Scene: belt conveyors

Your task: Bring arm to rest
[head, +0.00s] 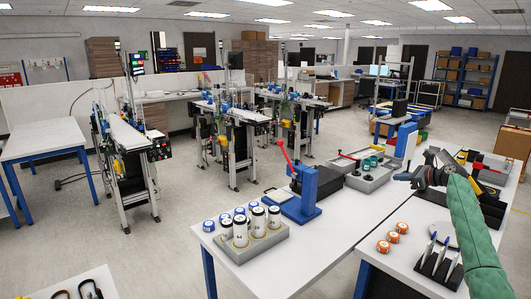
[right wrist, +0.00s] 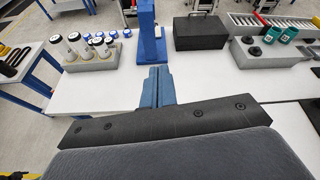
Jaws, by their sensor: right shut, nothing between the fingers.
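My right arm, in a green sleeve, comes in from the right edge of the head view. Its gripper (head: 416,178) is raised over the white workbench (head: 335,225), near the bench's right part. In the right wrist view the blue-grey fingers of the right gripper (right wrist: 158,84) are together, with nothing held. They point across the bench toward a blue press (right wrist: 150,35). My left arm and gripper are in neither view.
A grey tray (head: 243,256) with several white cylinders stands at the bench's front left. The blue press with a red lever (head: 284,152) stands behind it. Conveyors (head: 128,135) stand beyond open floor.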

